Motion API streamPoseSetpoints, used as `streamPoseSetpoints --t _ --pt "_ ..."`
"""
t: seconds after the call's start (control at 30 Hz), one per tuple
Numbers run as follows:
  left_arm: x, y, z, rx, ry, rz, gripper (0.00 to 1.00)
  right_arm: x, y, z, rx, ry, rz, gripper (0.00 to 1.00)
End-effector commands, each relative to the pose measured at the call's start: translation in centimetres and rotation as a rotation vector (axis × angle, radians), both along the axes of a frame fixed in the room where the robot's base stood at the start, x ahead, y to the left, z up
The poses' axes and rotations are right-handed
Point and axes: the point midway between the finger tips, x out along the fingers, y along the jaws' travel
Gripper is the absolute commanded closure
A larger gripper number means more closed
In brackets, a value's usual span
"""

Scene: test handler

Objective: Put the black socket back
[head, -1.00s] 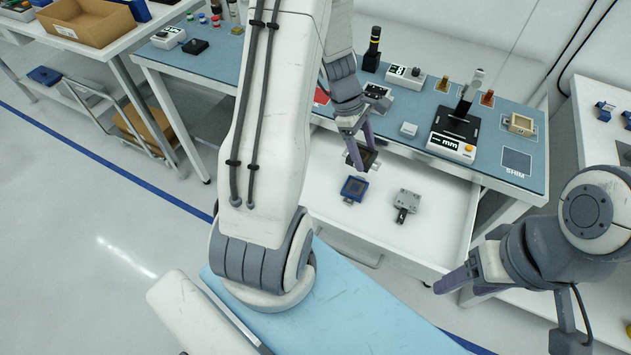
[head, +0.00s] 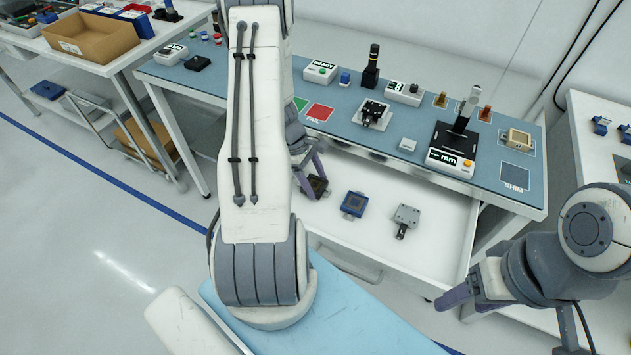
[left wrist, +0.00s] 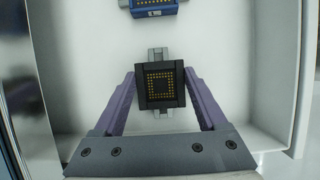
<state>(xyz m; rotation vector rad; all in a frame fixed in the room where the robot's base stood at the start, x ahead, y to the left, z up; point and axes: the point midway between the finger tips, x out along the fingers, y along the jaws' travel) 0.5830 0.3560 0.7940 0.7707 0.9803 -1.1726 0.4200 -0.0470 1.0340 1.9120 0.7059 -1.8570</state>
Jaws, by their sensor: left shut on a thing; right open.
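The black socket (left wrist: 161,84) is a dark square block with rows of gold contacts, between the purple fingers of my left gripper (left wrist: 161,98) in the left wrist view. My left gripper is shut on it. In the head view the left gripper (head: 312,188) and the black socket (head: 318,185) are at the left part of the open white drawer (head: 440,238). I cannot tell whether the socket touches the drawer floor. My right gripper (head: 443,304) is open and empty, in front of the drawer at the right.
A blue socket (head: 354,204) and a grey metal block (head: 405,217) lie in the drawer to the right. The blue-topped bench (head: 345,128) above holds a test fixture (head: 371,114), a gauge stand (head: 455,140) and small boxes. My left arm covers part of the bench.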

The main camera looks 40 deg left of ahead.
Motion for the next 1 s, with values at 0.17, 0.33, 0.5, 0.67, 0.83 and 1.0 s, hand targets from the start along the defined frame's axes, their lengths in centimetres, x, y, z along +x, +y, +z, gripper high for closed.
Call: streamPoseSetpoints --t 0.17,0.33,0.5,0.67,0.83,1.0 --pt "0.0 0.0 -0.5 0.001 -0.001 -0.001 0.98 0.0 0.0 0.0 0.0 0.0 0.0 0.39" --pt "0.0 0.0 -0.6 0.001 -0.001 -0.001 0.98 0.0 0.0 -0.1 0.0 0.0 0.0 0.39" --pt "0.0 0.0 -0.8 0.001 -0.001 -0.001 0.0 0.0 0.0 -0.2 0.0 0.0 0.0 0.39" --pt "0.0 0.0 -0.8 0.001 0.0 -0.001 0.0 0.0 0.0 -0.2 0.0 0.0 0.0 0.39" --pt "0.0 0.0 -0.2 0.001 -0.001 -0.001 0.0 0.0 0.0 0.2 0.0 0.0 0.0 0.39" --pt "-0.1 1.2 2.2 0.005 -0.005 0.001 0.0 0.0 0.0 0.1 0.0 0.0 0.0 0.39"
